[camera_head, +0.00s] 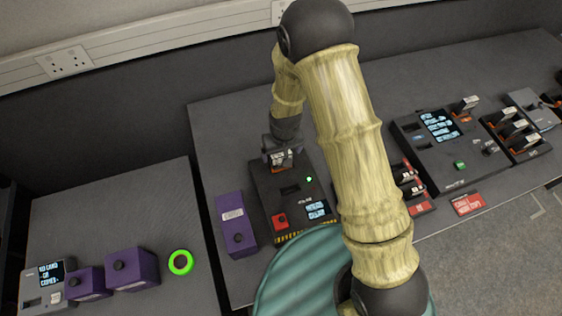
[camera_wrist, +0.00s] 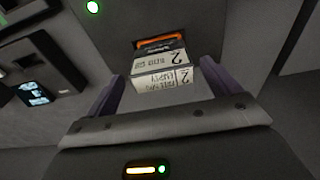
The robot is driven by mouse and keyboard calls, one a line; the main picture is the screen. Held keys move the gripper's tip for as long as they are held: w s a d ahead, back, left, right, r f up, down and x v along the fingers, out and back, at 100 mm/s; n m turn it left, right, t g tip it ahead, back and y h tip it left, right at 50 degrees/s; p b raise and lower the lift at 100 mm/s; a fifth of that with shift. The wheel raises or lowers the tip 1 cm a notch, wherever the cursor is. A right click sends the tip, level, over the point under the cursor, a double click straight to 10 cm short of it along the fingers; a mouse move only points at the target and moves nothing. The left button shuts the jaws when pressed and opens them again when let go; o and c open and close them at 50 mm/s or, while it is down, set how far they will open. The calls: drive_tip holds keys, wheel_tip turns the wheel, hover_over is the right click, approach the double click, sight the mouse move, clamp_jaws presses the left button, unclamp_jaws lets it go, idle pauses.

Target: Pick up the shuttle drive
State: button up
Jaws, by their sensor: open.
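A drive with a white printed label bearing a large 2 (camera_wrist: 160,72) sits partly out of an orange-edged slot in a dark panel; I take it for the shuttle drive. In the head view this drive (camera_head: 283,160) shows at the back of a dark console (camera_head: 262,192), partly hidden by my wrist. My gripper (camera_wrist: 160,88) is open, with one purple finger on each side of the drive's label end. Gaps show between the fingers and the drive. In the head view my gripper (camera_head: 282,146) is at the drive, its fingers hard to make out.
A purple box (camera_head: 232,222) stands left of the console. Several other drives (camera_head: 516,132) stand in racks at right, beside another console (camera_head: 440,150). Purple boxes (camera_head: 132,270) and a green ring (camera_head: 181,262) are on the left table. A floor gap separates the tables.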

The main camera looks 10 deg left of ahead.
drive_tip(key=shift+s+a+f+p, duration=0.15)
drive_tip(key=shift+f+p, duration=0.9)
drive_tip(key=shift+f, duration=1.55)
drive_tip(key=shift+w, duration=0.2)
drive_tip(key=shift+s, duration=0.1)
drive_tip(key=shift+c, duration=1.1)
drive_tip(key=c, duration=1.2)
drive_tip(key=shift+o, duration=0.2)
drive_tip(key=shift+r, duration=0.1)
wheel_tip(320, 180, up, 10)
drive_tip(key=b, duration=0.2)
drive_tip(key=shift+b, duration=0.3)
